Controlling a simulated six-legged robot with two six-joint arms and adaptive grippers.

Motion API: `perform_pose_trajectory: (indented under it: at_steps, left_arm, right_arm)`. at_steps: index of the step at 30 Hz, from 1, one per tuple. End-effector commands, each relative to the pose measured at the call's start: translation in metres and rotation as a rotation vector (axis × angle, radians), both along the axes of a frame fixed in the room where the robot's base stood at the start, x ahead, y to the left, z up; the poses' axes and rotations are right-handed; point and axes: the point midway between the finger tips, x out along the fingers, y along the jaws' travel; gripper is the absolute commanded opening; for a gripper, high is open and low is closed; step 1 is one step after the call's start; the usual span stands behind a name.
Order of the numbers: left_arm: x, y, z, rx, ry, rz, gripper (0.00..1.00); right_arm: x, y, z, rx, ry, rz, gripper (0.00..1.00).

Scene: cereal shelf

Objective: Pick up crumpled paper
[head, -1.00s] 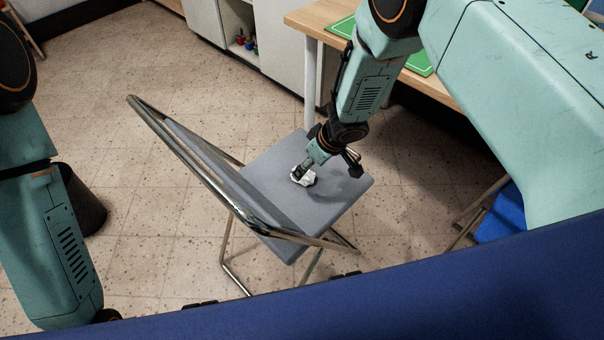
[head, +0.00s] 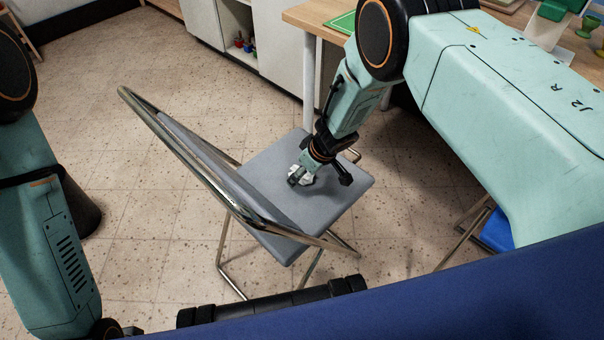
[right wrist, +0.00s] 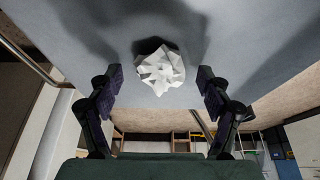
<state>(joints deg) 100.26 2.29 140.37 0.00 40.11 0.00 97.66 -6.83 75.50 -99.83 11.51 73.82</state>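The crumpled paper (head: 308,180) is a small white wad lying on the grey seat of a folding chair (head: 275,160). In the right wrist view the paper (right wrist: 160,70) lies on the seat between and slightly beyond the fingertips. My right gripper (head: 300,179) is down at the seat, over the paper, and partly hides it in the head view. In the right wrist view the right gripper (right wrist: 159,80) is open, with a gap between the paper and each finger.
The chair's backrest (head: 200,155) with its metal tube frame rises left of the seat. A wooden table (head: 310,14) with a green mat stands behind at the right. A white cabinet (head: 280,45) is at the back. The tiled floor (head: 130,210) left of the chair is clear.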

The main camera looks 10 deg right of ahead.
Motion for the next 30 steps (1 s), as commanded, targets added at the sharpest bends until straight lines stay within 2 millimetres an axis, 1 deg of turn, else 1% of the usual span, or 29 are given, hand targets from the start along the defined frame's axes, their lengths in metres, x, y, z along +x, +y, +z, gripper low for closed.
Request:
perform_pose_trajectory:
  at_steps: [1, 11, 22, 26, 30]
  left_arm:
    - [0.0, 0.0, 0.0, 0.0, 0.0, 0.0, 0.53]
    - [0.0, 0.0, 0.0, 0.0, 0.0, 0.0, 0.53]
    - [0.0, 0.0, 0.001, 0.0, 0.0, 0.0, 0.53]
    - [0.0, 0.0, 0.009, 0.0, 0.0, 0.0, 0.53]
    - [0.0, 0.0, 0.024, 0.0, 0.0, 0.0, 0.53]
  right_arm:
    - [0.0, 0.0, 0.0, 0.0, 0.0, 0.0, 0.7]
    - [0.0, 0.0, 0.0, 0.0, 0.0, 0.0, 0.42]
    - [0.0, 0.0, 0.002, 0.0, 0.0, 0.0, 0.42]
    - [0.0, 0.0, 0.017, 0.0, 0.0, 0.0, 0.27]
    - [0.0, 0.0, 0.047, -0.001, -0.002, 0.001, 0.27]
